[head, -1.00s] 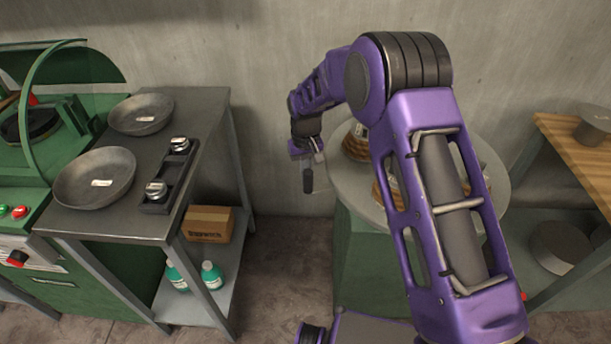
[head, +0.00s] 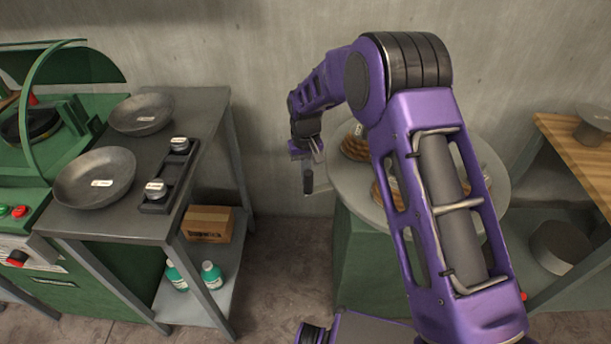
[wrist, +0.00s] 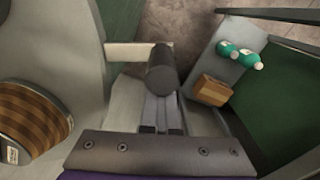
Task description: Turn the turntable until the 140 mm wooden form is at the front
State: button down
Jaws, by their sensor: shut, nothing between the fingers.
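The grey round turntable (head: 345,185) stands on a green base right of my gripper, partly hidden by my arm. Two striped wooden forms show on it, one at the back left (head: 353,151) and one nearer (head: 377,195). Their labels are too small to read, so I cannot tell which is 140 mm. In the wrist view one striped form (wrist: 30,115) sits on the disc (wrist: 65,50) at left. My gripper (head: 308,184) is shut, pointing down just left of the rim. In the wrist view, a dark cylinder (wrist: 161,70) lies at its fingertips, by a pale bar (wrist: 130,51) reaching from the rim.
A wood-topped bench (head: 560,140) stands at right.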

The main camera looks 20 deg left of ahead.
jog(key=c, duration=0.6)
grip_release()
notch_tip(320, 180, up, 18)
jog(key=p, duration=0.1)
jog(key=shift+f, duration=0.25)
